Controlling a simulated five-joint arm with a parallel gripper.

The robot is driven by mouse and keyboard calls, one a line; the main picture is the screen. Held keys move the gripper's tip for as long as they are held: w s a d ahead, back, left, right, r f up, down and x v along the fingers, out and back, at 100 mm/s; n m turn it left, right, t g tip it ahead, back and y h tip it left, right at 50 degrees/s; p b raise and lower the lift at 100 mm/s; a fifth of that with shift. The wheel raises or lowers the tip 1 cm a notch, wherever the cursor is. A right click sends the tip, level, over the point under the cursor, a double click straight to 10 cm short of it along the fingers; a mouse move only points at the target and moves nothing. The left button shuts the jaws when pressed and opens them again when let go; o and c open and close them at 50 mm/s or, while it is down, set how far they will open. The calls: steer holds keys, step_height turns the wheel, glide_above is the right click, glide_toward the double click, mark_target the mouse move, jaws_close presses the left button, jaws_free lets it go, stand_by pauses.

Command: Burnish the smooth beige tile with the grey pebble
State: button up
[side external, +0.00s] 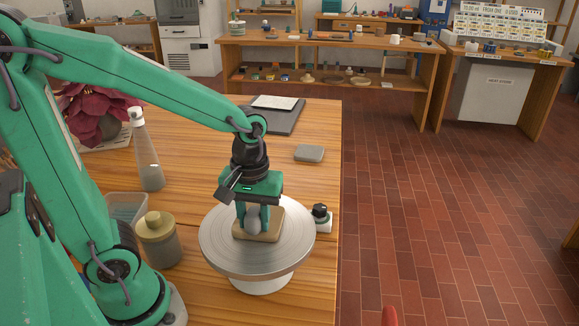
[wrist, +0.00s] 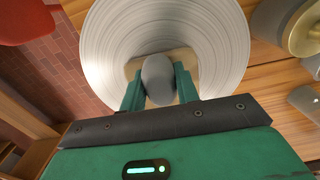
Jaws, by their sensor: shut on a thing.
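The beige tile (side external: 271,225) lies flat near the middle of the round grey wheel (side external: 228,252). Part of the tile (wrist: 183,56) also shows in the wrist view, largely covered by the pebble and my fingers. My gripper (side external: 253,222) points down over the tile and is shut on the grey pebble (side external: 252,219). The pebble (wrist: 158,80) sits between the two green fingers in the wrist view. Its lower end is at the tile's surface in the side view, but I cannot tell for certain whether it touches.
A black-topped knob (side external: 320,212) stands right of the wheel, near the table edge. A grey block (side external: 309,153) and a dark clipboard (side external: 275,115) lie behind. A spray bottle (side external: 148,160), a lidded jar (side external: 159,240) and a clear tub (side external: 126,208) stand left.

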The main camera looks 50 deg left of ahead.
mark_target(239, 229)
steer(key=shift+s+d, duration=0.3)
steer(key=shift+d, duration=0.05)
steer(key=shift+r, duration=0.1)
steer(key=shift+s+a, duration=0.15)
steer(key=shift+s+a+f, duration=0.2)
steer(key=shift+s+a, duration=0.75)
steer(key=shift+w+a, duration=0.1)
steer(key=shift+c, duration=0.3)
steer(key=shift+w+a+r, duration=0.15)
steer(key=shift+w+a, duration=0.7)
steer(key=shift+w, duration=0.15)
steer(key=shift+w+a, duration=0.1)
